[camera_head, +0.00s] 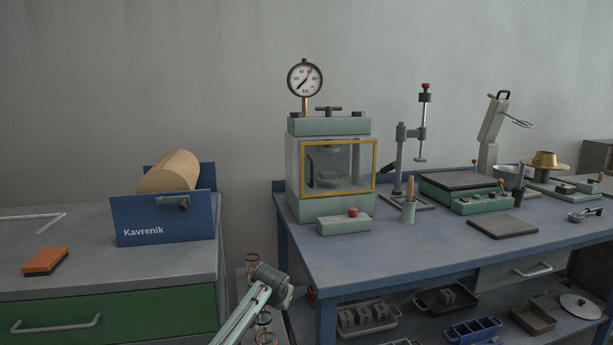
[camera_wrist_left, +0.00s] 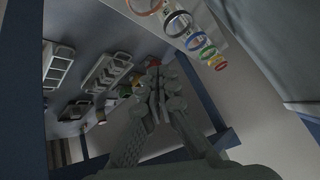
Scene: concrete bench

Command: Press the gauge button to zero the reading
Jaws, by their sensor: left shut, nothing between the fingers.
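The pressure gauge (camera_head: 305,77) has a round white dial and stands on a brass stem above a pale green press with a yellow-framed window (camera_head: 338,165). A red button (camera_head: 353,212) sits on a small pale green box (camera_head: 344,225) at the foot of the press. My left gripper (camera_wrist_left: 153,82) is shut and empty in the left wrist view. In the head view, the end of my left arm is in front of the blue bench's left edge, below and left of the button, apart from it. My right gripper is not in view.
The blue bench (camera_head: 420,255) also bears a clamp stand (camera_head: 402,160), a green plate device (camera_head: 465,190) and a dark mat (camera_head: 502,227). Trays lie on its lower shelf. A grey-topped cabinet (camera_head: 85,265) stands left, across a gap.

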